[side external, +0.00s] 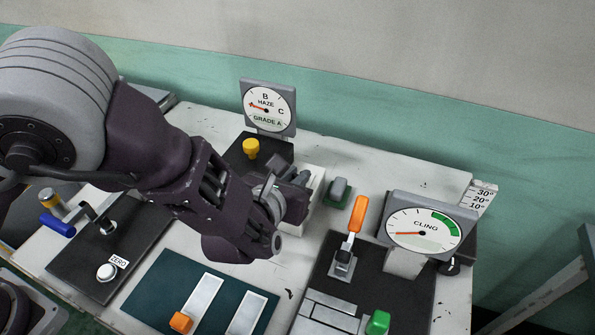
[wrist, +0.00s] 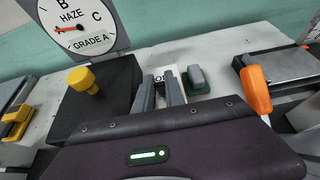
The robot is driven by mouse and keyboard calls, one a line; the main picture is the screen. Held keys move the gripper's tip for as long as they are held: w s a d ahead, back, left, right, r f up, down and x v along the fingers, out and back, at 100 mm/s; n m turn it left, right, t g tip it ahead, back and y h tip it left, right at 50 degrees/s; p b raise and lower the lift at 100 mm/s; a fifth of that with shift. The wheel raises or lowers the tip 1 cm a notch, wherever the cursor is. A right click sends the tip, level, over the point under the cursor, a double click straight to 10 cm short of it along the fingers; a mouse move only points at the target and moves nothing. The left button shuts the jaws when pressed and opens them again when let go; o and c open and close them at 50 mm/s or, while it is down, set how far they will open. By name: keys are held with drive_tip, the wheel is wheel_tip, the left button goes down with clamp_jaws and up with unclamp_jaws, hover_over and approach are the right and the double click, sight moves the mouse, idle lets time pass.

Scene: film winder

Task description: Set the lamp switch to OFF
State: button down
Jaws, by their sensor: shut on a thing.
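My gripper (side external: 292,196) is low over a white box (side external: 317,196) near the middle of the bench. In the wrist view my gripper's two grey fingers (wrist: 160,90) are close together in front of a white label (wrist: 168,72), which shows only a letter like O. The fingers are shut on what appears to be the lamp switch on this box. The switch itself is hidden by the fingers, so its position cannot be told.
A green-based grey block (side external: 338,192) stands just right of the box. A yellow knob (side external: 251,148) and the HAZE dial (side external: 267,108) stand behind left. An orange lever (side external: 357,214) and the CLING gauge (side external: 424,228) are to the right.

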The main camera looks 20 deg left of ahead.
drive_tip(key=shift+s+f+t, duration=0.2)
drive_tip(key=shift+s+t, duration=0.05)
drive_tip(key=shift+t, duration=0.45)
drive_tip(key=c, duration=1.4)
unclamp_jaws()
drive_tip(key=v, duration=0.7)
